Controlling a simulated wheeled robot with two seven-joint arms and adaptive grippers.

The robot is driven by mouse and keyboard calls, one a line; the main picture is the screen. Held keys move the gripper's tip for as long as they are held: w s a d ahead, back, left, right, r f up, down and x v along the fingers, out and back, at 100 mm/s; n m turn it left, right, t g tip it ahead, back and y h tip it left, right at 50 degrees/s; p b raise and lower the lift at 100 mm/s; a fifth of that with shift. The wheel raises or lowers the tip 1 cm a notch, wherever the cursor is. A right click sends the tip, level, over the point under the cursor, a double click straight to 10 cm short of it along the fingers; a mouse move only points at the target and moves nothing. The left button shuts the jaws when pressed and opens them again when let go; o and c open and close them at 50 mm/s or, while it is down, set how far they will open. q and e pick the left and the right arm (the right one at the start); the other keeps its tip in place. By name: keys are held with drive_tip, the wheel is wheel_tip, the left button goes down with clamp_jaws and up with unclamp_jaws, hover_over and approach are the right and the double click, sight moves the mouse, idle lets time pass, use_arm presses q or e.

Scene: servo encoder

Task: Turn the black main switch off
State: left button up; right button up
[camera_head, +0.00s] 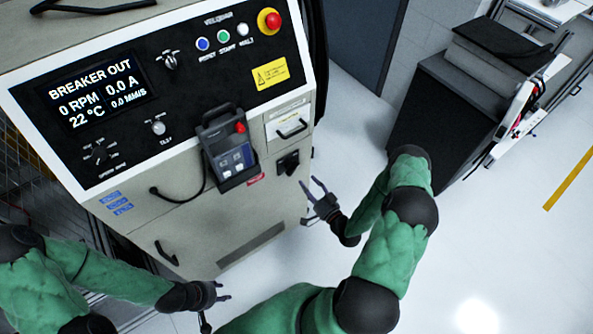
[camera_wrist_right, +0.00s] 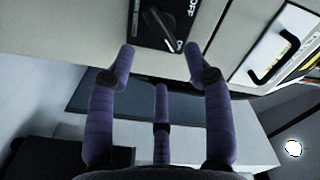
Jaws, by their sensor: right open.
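The black main switch (camera_head: 288,162) is on the cabinet's right front, below a small panel with a handle. In the right wrist view the switch (camera_wrist_right: 158,24) shows a black knob on a dark plate, with the letters OFF beside it. The knob slants toward the lower right. My right gripper (camera_head: 309,187) is open and empty, below and right of the switch in the head view. In the wrist view its two outer fingertips (camera_wrist_right: 160,52) are on either side of the knob's line, apparently short of it. My left gripper (camera_head: 217,310) is low at the cabinet's front, fingers apart and empty.
The cabinet (camera_head: 178,220) carries a display (camera_head: 95,88) reading BREAKER OUT, 0 RPM. A handheld pendant (camera_head: 228,148) hangs left of the switch, with a cable. A red emergency button (camera_head: 270,20) is above.

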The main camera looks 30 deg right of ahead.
sight(292, 167)
drive_tip(key=w, duration=0.8)
drive_tip(key=shift+a, duration=0.25)
clamp_jaws()
